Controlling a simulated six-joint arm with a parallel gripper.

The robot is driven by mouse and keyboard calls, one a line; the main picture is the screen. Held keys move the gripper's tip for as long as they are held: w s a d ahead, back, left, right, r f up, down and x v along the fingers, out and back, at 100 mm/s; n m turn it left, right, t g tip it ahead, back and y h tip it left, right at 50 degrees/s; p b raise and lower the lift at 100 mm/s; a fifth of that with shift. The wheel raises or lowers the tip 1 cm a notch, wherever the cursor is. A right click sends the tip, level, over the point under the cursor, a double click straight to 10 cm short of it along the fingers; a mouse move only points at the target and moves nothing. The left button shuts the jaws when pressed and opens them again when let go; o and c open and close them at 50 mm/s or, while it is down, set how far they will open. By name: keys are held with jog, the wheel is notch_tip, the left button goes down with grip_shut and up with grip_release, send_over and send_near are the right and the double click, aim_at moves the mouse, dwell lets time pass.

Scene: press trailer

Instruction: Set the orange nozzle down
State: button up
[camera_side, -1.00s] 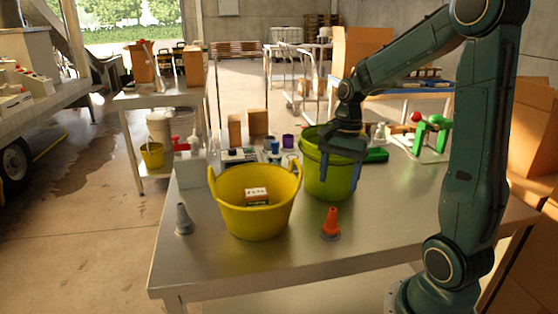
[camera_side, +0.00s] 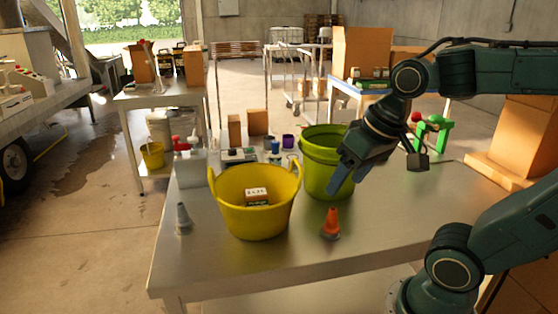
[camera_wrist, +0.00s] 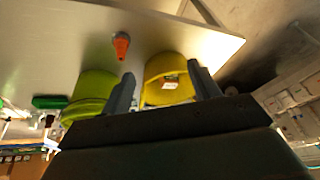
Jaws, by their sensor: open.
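The orange nozzle (camera_side: 331,224) stands upright on its grey base on the metal table, near the front edge and right of the yellow tub. It also shows in the wrist view (camera_wrist: 121,46), toward the top and ahead of the fingers. My gripper (camera_side: 345,180) is open and empty, in the air above and behind the nozzle, in front of the green bucket in the side view. In the wrist view my gripper's two fingers (camera_wrist: 165,88) are spread wide with nothing held between them.
A yellow tub (camera_side: 240,222) holding a small box (camera_side: 257,196) stands left of the nozzle. A green bucket (camera_side: 318,160) stands behind it. A grey nozzle (camera_side: 183,218) is at the table's left. The front of the table (camera_side: 260,262) is clear.

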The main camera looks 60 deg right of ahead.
jog(key=n, duration=0.1)
jog(key=s+a+n, duration=0.1)
jog(key=s+n+t, duration=0.1)
jog(key=shift+s+a+r, duration=0.2)
jog(key=shift+a+r, duration=0.05)
jog(key=shift+a, duration=0.1)
dwell(1.2)
